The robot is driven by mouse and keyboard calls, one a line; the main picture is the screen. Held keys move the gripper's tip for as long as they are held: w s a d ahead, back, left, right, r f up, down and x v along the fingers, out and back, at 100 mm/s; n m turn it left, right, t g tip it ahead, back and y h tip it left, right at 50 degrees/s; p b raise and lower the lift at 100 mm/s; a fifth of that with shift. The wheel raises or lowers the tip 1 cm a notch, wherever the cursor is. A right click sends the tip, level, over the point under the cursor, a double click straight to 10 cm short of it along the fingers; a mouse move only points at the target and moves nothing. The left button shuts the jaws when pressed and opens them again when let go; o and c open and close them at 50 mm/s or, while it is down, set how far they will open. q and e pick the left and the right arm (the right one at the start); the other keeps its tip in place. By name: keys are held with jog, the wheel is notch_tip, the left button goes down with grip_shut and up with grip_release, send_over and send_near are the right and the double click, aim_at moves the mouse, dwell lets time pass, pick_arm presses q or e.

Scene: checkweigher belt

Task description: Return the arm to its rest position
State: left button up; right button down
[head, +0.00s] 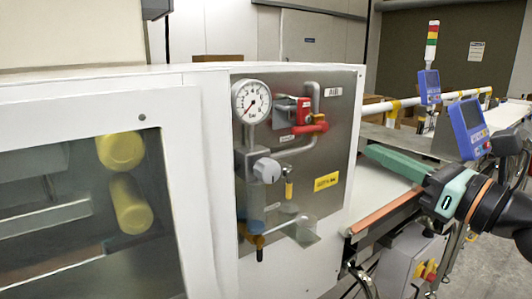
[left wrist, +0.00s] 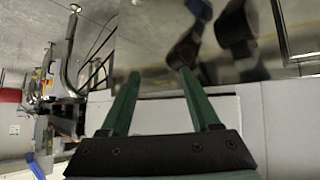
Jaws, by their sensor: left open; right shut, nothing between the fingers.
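My right gripper (head: 374,153) shows in the head view at the right, its arm coming in from the right edge. Its green fingers are shut with nothing between them, and they extend over the belt near the machine's right end. My left gripper (left wrist: 159,76) shows only in the left wrist view. Its two green fingers stand apart, open and empty, in front of a pale machine face and a dark glossy panel (left wrist: 250,70). I cannot tell whether the fingers touch the panel. The left arm is not in the head view.
A white machine cabinet (head: 215,180) fills the left and middle, with a gauge (head: 251,101), red valve (head: 309,126) and piping. The conveyor belt (head: 385,185) runs at its right. Blue display units (head: 467,127) and a signal light (head: 432,45) stand beyond my right arm.

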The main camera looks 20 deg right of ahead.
jog(key=w+a+f+m+g+h+p, duration=0.1)
jog(key=w+a+f+m+g+p, duration=0.15)
jog(key=f+m, duration=0.85)
jog(key=w+a+f+m+g+p, duration=0.1)
jog(key=w+a+f+m+p, duration=0.3)
jog(key=f+m, duration=0.65)
pick_arm(q)
jog(key=s+a+r+p, duration=0.1)
jog(key=a+r+p, duration=0.2)
jog(key=r, duration=0.5)
jog(key=shift+s+r+n+y+p, duration=0.2)
jog(key=shift+n+y+p, duration=0.15)
jog(key=shift+p, duration=0.35)
pick_arm(e)
jog(key=s+a+f+m+g+h, duration=0.1)
jog(key=s+a+f+m+g, duration=0.1)
jog(key=s+f+m, duration=0.6)
jog(key=s+a+f+m+g+h, duration=0.2)
jog(key=s+f+m, duration=0.6)
jog(key=f, duration=1.1)
jog(key=s+a+g, duration=0.1)
jog(key=s+a, duration=0.1)
jog(key=s, duration=0.2)
jog(key=shift+s+g+h, duration=0.2)
jog(key=shift+g+h, duration=0.1)
jog(key=shift+g, duration=0.05)
jog(key=shift+a+m, duration=0.1)
jog(key=shift+m, duration=0.15)
